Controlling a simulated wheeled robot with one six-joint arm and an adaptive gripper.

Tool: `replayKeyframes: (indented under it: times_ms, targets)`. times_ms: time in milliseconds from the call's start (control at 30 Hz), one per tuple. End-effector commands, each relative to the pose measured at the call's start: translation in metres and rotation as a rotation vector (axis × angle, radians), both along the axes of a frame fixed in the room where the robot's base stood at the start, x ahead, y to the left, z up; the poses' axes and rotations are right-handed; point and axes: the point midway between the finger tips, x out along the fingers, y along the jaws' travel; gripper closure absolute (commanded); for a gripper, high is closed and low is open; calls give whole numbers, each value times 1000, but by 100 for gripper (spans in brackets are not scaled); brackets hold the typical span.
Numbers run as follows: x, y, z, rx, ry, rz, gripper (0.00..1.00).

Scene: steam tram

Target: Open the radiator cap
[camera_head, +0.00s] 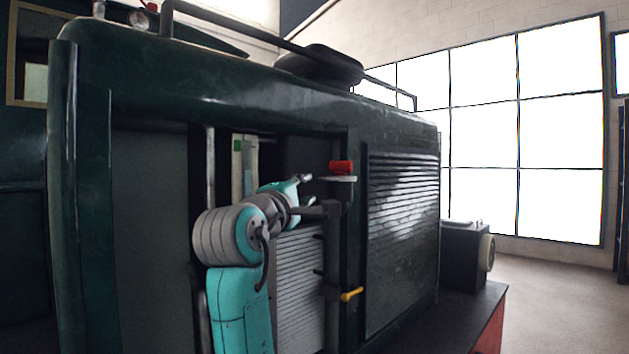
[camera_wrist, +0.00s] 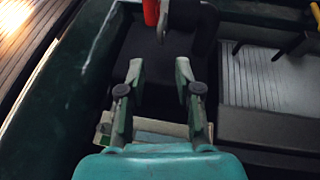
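A red part (camera_head: 341,167) sits on a pale flat disc (camera_head: 338,179) at the right side of the opening in the dark green tram body; it looks like the radiator cap. In the wrist view, the red part (camera_wrist: 151,12) shows at the top edge, partly cut off, beyond my fingertips. My gripper (camera_head: 303,178) is just left of the red part in the head view, apart from it. In the wrist view, my gripper (camera_wrist: 159,68) has its two fingers spread with nothing between them. Whether the cap is open cannot be told.
A dark pipe (camera_head: 332,255) stands below the cap, with a yellow handle (camera_head: 351,294) lower down. A grey ribbed radiator panel (camera_head: 298,285) is behind the pipe. A louvred panel (camera_head: 402,230) covers the right side. The green body frame (camera_head: 80,200) borders the opening on the left.

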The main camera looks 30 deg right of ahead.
Motion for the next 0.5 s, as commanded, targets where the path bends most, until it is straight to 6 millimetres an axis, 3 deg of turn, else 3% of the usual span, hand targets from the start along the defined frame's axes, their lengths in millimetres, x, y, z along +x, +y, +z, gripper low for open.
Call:
replayKeyframes:
  times_ms: [500]
  targets:
    - [53,-59,14,0,1,-2,66]
